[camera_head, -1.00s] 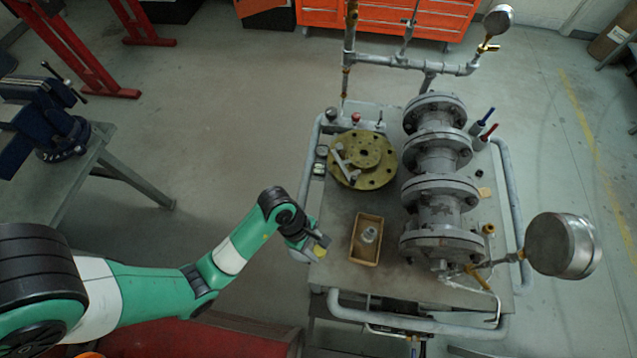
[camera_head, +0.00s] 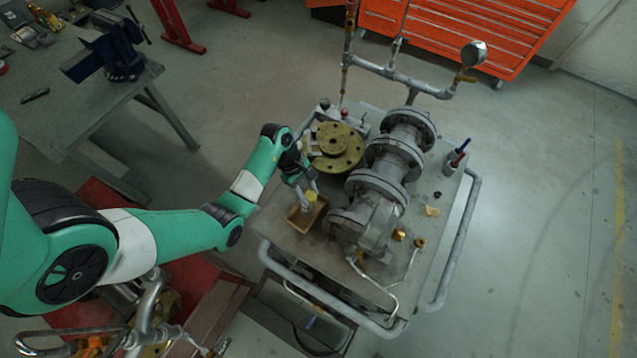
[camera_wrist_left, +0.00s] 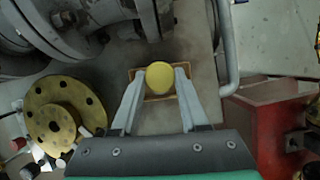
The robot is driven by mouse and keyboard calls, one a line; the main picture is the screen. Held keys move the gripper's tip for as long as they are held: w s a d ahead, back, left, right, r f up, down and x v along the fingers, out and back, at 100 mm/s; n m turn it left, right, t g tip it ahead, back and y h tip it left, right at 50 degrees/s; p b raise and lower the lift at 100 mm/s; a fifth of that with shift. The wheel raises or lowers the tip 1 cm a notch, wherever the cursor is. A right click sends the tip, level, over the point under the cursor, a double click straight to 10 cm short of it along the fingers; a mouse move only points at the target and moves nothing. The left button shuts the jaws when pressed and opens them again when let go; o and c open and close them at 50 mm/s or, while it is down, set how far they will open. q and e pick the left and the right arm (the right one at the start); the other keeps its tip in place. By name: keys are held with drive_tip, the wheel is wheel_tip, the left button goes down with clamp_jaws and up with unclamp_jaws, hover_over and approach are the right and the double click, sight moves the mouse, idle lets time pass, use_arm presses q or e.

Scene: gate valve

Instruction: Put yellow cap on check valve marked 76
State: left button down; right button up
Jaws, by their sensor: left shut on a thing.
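My left gripper (camera_head: 307,194) is shut on a small round yellow cap (camera_head: 311,197). In the left wrist view the cap (camera_wrist_left: 159,76) sits between the fingertips (camera_wrist_left: 158,80). The gripper is over the small wooden tray (camera_head: 293,222), whose rim shows behind the cap in the left wrist view (camera_wrist_left: 133,74). What lies in the tray is hidden by the gripper and cap. No marking 76 can be read, so I cannot tell which part is that check valve. My right gripper is not in view.
The tray stands on a metal cart (camera_head: 425,240) with tubular rails. Large grey flanged pipework (camera_head: 382,180) stands close right of the tray, and a yellow-brown flange disc (camera_head: 337,148) lies behind it. Pipes with a gauge (camera_head: 474,53) rise at the back.

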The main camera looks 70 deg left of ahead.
use_arm(q)
drive_tip(key=shift+n, duration=0.3)
drive_tip(key=f+b, duration=0.1)
drive_tip(key=a+f+b, duration=0.1)
drive_tip(key=b, duration=0.1)
drive_tip(key=a+f+b, duration=0.1)
drive_tip(key=b, duration=0.1)
drive_tip(key=shift+s+a+f, duration=0.25)
drive_tip(key=shift+s+f, duration=0.1)
drive_tip(key=shift+s, duration=0.05)
drive_tip(key=shift+f+b, duration=0.5)
drive_tip(key=shift+f, duration=0.35)
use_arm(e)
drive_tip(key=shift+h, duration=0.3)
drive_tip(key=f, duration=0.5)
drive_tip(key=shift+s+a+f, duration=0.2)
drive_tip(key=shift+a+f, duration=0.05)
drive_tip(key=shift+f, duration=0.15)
use_arm(q)
drive_tip(key=shift+p, duration=0.55)
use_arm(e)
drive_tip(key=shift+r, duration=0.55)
use_arm(q)
drive_tip(key=shift+f, duration=0.4)
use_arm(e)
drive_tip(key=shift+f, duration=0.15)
use_arm(q)
drive_tip(key=shift+f, duration=0.55)
